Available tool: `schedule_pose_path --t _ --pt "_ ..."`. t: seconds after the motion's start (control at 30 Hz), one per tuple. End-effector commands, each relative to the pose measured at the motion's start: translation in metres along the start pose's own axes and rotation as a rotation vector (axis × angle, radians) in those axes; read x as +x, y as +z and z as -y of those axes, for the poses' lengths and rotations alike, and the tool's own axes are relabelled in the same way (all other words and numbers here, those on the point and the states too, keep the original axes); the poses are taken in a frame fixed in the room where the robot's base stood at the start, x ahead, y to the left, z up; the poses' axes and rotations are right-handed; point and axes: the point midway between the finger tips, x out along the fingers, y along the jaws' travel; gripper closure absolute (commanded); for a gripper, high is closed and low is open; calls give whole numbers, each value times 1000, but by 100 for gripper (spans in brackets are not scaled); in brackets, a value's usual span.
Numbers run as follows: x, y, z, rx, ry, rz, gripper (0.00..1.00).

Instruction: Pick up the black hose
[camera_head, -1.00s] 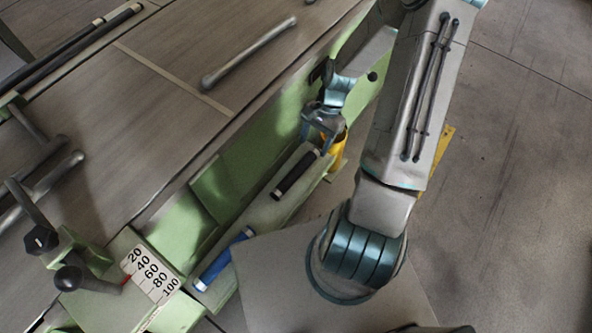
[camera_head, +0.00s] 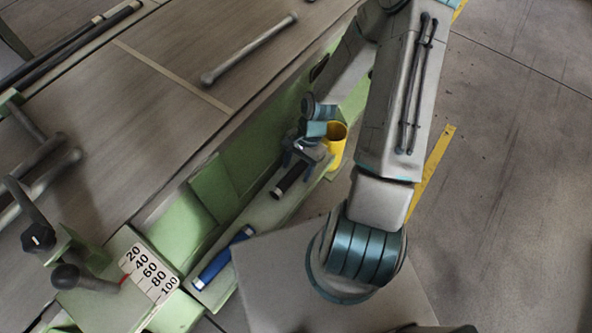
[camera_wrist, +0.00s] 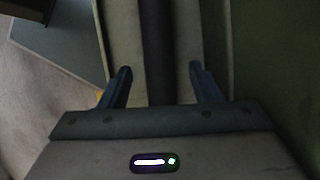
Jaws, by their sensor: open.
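The black hose (camera_head: 290,183) is a short dark tube with a pale end band, lying on the narrow light-green ledge (camera_head: 258,211) along the machine's side. Its far part is hidden under my gripper (camera_head: 300,155) in the head view. In the wrist view the black hose (camera_wrist: 157,50) runs lengthwise between the two fingers of my open gripper (camera_wrist: 161,84), with a gap on each side. I cannot tell how far the fingers are above the ledge.
A blue tube (camera_head: 222,258) lies nearer on the same ledge. A yellow cup (camera_head: 337,146) stands at the ledge's far end, close beside my gripper. The green machine wall (camera_head: 208,190) rises along the left. A numbered scale (camera_head: 150,272) is at lower left.

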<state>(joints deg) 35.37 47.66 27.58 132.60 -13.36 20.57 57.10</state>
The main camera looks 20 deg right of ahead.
Motion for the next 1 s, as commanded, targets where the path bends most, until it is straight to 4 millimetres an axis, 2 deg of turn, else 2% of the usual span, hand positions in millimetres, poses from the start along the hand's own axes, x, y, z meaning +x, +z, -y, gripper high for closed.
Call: schedule_pose_path --t 0.1,0.3,0.73,1.0 --pt "0 0 0 0 0 0 43" --pt "0 0 0 0 0 0 95" --pt "-6 2 0 0 -1 -1 95" --pt "-34 13 0 1 -2 -4 95"
